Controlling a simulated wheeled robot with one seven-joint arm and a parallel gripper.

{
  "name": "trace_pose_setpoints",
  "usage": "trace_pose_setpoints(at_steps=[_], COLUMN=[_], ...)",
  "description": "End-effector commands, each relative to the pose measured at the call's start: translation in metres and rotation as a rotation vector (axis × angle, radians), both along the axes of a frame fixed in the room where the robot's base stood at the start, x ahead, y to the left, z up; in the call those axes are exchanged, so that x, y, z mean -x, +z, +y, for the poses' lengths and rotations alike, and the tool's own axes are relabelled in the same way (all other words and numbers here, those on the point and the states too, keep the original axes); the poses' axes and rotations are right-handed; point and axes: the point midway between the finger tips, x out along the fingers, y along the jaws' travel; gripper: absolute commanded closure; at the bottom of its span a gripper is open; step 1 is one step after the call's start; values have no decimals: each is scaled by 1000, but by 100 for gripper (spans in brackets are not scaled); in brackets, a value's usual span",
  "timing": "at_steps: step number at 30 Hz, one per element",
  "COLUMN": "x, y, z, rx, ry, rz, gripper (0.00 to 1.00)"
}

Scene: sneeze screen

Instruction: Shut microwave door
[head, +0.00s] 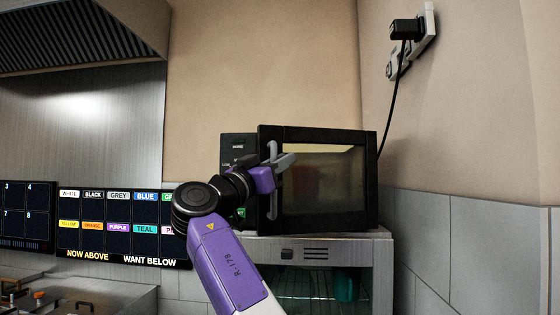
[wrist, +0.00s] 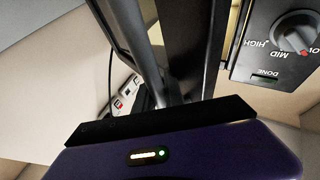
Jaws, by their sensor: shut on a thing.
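The black microwave (head: 239,150) stands on a metal cabinet. Its dark-framed door (head: 325,135) has a window and a grey vertical handle (head: 273,190) on its left side. The door appears ajar, its handle edge standing out from the control panel. In the wrist view, the door (wrist: 188,45) shows nearly edge-on, with a gap between it and the panel with a dial (wrist: 285,40). My gripper (head: 284,162) is shut on the handle, whose grey bar also shows in the wrist view (wrist: 143,40). The fingertips are mostly hidden in the wrist view.
The metal cabinet (head: 381,240) beneath has a glass front with a green thing inside. A wall outlet with a plug (head: 405,29) and hanging cable is at right. Colour-label screens (head: 120,225) are at left. A wall stands close right of the microwave.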

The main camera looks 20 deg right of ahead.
Motion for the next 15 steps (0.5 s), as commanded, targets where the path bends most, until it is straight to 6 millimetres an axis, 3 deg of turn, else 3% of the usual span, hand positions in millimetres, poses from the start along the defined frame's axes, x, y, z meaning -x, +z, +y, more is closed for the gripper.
trace_pose_setpoints(at_steps=[1, 11, 12, 15], x=[-23, -23, -23, -23], y=[5, 5, 5, 5], z=[-4, -4, -4, -4], rx=[2, 2, 2, 2], ry=[99, 99, 99, 99], rz=[1, 1, 1, 1], gripper=[100, 100, 80, 78])
